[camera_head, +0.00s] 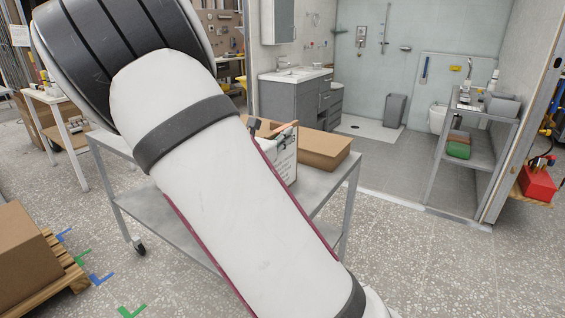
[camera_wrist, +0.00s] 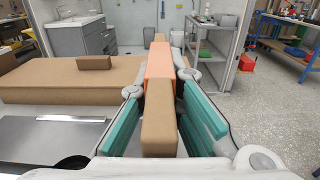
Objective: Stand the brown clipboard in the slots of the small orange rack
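In the wrist view my gripper (camera_wrist: 163,112), with teal finger pads, is spread on both sides of a narrow brown piece (camera_wrist: 159,128), with gaps showing beside it. An orange piece (camera_wrist: 159,66) lies directly beyond, in line with it, and more brown shows past that. I cannot tell whether these are the clipboard's edge and the orange rack.
A grey metal cart (camera_head: 318,187) carries a long cardboard box (camera_head: 324,150), also left in the wrist view (camera_wrist: 70,82), with a small brown block (camera_wrist: 95,62) on it. A grey shelf unit (camera_head: 470,148) stands at right. Floor between is clear.

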